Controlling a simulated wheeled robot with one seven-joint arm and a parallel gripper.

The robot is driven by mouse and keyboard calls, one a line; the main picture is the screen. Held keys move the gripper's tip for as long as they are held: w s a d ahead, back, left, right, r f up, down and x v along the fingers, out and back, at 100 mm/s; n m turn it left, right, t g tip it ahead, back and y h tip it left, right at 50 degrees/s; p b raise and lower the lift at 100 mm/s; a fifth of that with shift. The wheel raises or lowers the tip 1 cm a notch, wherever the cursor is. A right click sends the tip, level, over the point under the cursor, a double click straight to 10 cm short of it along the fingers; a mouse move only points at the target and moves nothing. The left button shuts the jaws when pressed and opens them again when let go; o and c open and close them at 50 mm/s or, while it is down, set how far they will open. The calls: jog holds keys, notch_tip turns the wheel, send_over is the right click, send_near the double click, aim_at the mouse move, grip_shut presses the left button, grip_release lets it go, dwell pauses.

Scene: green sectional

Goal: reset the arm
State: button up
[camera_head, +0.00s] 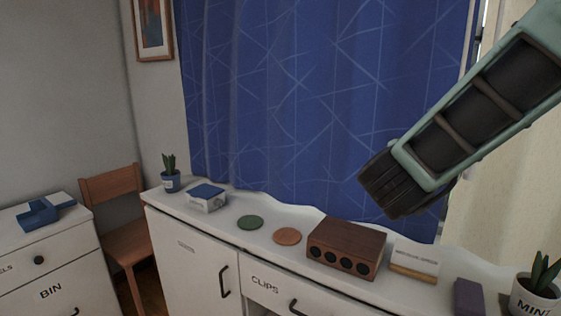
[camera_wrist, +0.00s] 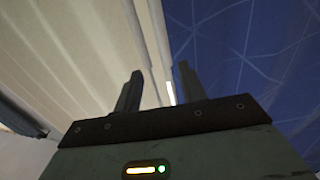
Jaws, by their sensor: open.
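My arm comes in from the upper right in the head view, raised above the white cabinet (camera_head: 215,221). Its dark end hangs in front of the blue curtain; the fingers cannot be made out there. In the wrist view my gripper (camera_wrist: 158,88) shows two dark fingers standing apart, with nothing between them. Behind the fingers are a pale curtain (camera_wrist: 85,50) on the left and the blue curtain (camera_wrist: 235,50) on the right. The gripper touches nothing that I can see.
On the cabinet stand a potted plant (camera_head: 171,180), a blue-topped box (camera_head: 207,197), green (camera_head: 250,222) and orange (camera_head: 287,236) discs, a brown box with round holes (camera_head: 345,247), a card holder (camera_head: 414,262), a purple block (camera_head: 468,297) and a "MINT" pot (camera_head: 535,300). A wooden chair (camera_head: 112,185) stands left.

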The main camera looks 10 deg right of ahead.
jog(key=w+a+f+n+t+y, duration=0.2)
jog(key=w+a+f+n+y, duration=0.15)
jog(key=a+y, duration=0.35)
jog(key=w+a+f+n+t+y, duration=0.25)
jog(key=a+n+y, duration=0.2)
jog(key=a, duration=0.45)
jog(key=s+a+f+n+g+y, duration=0.3)
jog(key=s+a+y, duration=0.1)
jog(key=a, duration=0.2)
jog(key=s+a+f+n+g+y, duration=0.2)
jog(key=s+a+f+y, duration=0.2)
jog(key=a, duration=0.2)
jog(key=s+d+f+n+g+h, duration=0.1)
jog(key=s+f+n+g+h, duration=0.1)
jog(key=s, duration=0.7)
jog(key=s+d+f+n+g+h, duration=0.1)
jog(key=s+f+n+g+h, duration=0.1)
jog(key=s+f+n+g, duration=0.2)
jog(key=s+g, duration=0.3)
jog(key=s, duration=0.3)
jog(key=shift+d+f, duration=0.4)
jog(key=shift+w, duration=0.1)
